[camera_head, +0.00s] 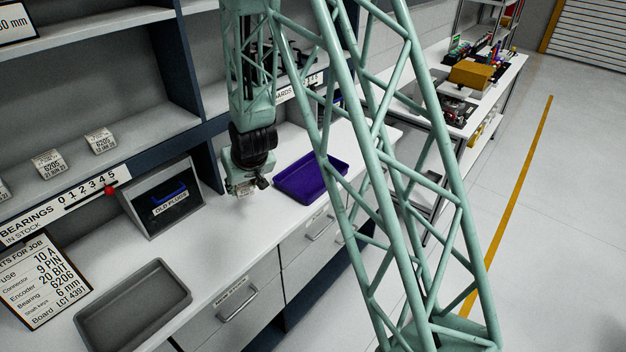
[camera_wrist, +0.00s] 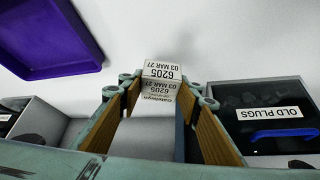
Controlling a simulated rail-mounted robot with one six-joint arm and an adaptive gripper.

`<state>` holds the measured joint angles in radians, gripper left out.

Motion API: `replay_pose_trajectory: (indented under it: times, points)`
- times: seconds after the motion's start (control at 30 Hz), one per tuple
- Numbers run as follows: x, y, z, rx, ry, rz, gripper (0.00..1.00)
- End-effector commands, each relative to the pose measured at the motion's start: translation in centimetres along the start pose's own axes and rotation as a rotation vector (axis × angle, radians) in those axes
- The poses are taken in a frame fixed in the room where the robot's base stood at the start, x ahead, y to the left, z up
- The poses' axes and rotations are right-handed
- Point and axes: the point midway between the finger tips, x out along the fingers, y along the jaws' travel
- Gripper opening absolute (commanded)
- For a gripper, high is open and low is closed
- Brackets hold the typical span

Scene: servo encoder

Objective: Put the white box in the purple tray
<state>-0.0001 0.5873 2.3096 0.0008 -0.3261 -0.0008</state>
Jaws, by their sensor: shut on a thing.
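The white box (camera_wrist: 161,72) is between the fingers of my gripper (camera_wrist: 160,88) in the wrist view; its label reads 6205, 03 MAR 27. My gripper is shut on it. In the head view my gripper (camera_head: 244,188) hangs over the white counter, just left of the purple tray (camera_head: 318,186), and the box is hard to make out there. The purple tray looks empty and also shows at the upper left of the wrist view (camera_wrist: 88,62). The box is outside the tray.
An OLD PLUGS bin (camera_head: 151,222) with a blue item stands left of my gripper. A grey tray (camera_head: 183,298) lies at the near left. Similar white boxes (camera_head: 99,141) sit on the shelf. My green lattice structure blocks part of the view right of the purple tray.

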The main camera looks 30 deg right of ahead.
Motion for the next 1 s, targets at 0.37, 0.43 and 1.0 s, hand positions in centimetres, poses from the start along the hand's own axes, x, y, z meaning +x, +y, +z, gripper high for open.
replay_pose_trajectory:
  times: [0.37,0.43,1.0]
  points:
    - [-1.0,2.1,1.9,0.067,0.002,0.035,0.2]
    - [-1.6,3.1,2.8,0.099,0.004,0.053,0.2]
    - [-6.9,11.3,12.1,0.363,0.004,0.223,0.2]
